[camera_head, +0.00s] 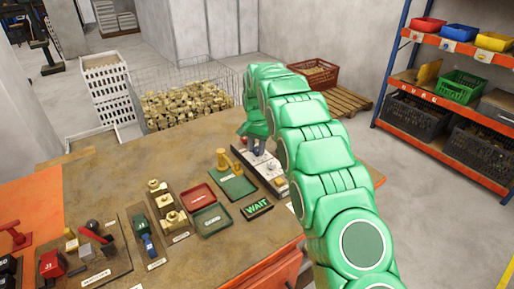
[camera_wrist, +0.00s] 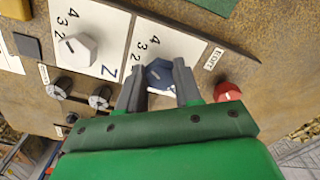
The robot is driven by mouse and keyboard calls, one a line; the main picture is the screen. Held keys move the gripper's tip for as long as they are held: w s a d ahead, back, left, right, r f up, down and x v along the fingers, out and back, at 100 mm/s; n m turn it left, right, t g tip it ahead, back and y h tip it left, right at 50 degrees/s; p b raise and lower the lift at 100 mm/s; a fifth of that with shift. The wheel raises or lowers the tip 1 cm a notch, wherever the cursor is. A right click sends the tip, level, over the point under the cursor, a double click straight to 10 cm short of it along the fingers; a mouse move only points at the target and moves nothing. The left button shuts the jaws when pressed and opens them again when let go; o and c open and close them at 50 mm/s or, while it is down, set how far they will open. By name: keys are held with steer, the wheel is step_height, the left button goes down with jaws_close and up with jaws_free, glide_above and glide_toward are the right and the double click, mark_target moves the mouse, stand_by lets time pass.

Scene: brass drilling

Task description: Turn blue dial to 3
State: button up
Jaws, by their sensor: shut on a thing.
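The blue dial (camera_wrist: 159,73) sits on a white panel (camera_wrist: 157,39) between my two fingers in the wrist view. My gripper (camera_wrist: 160,84) is shut on it, one finger on each side. The digits 2, 3 and 4 are printed beside the dial on the white plate. I cannot tell which number the dial points to. In the head view my gripper (camera_head: 258,149) reaches down to the panel (camera_head: 264,168), and the fingers and wrist hide the blue dial there.
A white dial (camera_wrist: 78,48) with its own digits is left of the blue one, and a red button (camera_wrist: 228,91) is to its right.

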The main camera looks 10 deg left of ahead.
mark_target(257, 150)
steer(key=shift+r, duration=0.1)
steer(key=o, duration=1)
steer(key=shift+o, duration=0.2)
step_height(257, 150, up, 7)
steer(key=shift+f, duration=0.15)
steer(key=shift+r, duration=0.5)
